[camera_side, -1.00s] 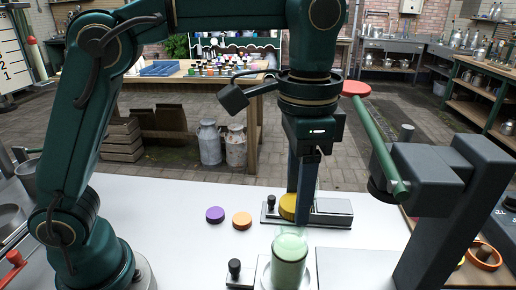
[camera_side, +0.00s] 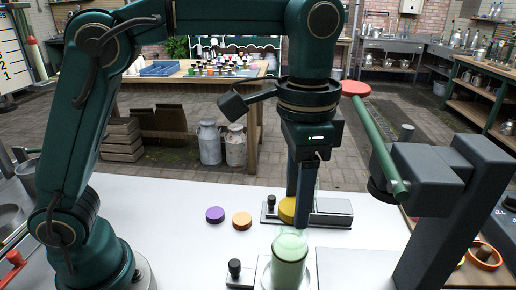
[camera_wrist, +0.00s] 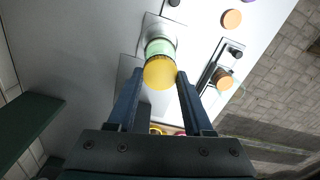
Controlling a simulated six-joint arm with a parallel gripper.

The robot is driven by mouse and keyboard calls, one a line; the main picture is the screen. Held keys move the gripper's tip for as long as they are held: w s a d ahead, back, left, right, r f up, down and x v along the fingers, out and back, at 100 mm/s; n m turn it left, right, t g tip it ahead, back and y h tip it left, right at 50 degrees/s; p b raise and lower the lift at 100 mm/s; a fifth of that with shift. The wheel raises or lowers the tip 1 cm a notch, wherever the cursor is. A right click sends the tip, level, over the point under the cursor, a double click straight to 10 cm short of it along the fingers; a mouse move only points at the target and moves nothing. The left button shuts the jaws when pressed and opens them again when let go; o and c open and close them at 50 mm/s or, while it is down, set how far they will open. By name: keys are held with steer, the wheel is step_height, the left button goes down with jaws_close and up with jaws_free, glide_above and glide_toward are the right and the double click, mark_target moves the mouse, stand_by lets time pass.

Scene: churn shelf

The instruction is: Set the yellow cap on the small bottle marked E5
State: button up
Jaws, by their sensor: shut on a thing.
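My gripper (camera_side: 301,214) is shut on the yellow cap (camera_side: 287,210), which one finger partly hides in the side view. In the wrist view, the cap (camera_wrist: 159,73) sits between the two fingertips (camera_wrist: 160,76). A pale green, see-through bottle (camera_side: 289,262) stands upright in a metal holder at the front of the table. In the wrist view the cap overlaps the lower part of the bottle (camera_wrist: 160,48). The cap looks apart from the bottle and is held above table height. No E5 mark can be read.
A purple cap (camera_side: 215,214) and an orange cap (camera_side: 242,221) lie on the white table to the left. A metal fixture (camera_side: 331,213) with a black knob stands behind the bottle; the wrist view shows a brownish-orange round thing (camera_wrist: 224,78) there. A grey stand with a green lever (camera_side: 375,150) is at right.

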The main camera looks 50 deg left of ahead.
steer(key=shift+f, duration=0.45)
steer(key=shift+f, duration=0.15)
steer(key=shift+f, duration=0.3)
stand_by(0.6)
steer(key=shift+f, duration=0.25)
steer(key=o, duration=1.4)
steer(key=shift+c, duration=0.2)
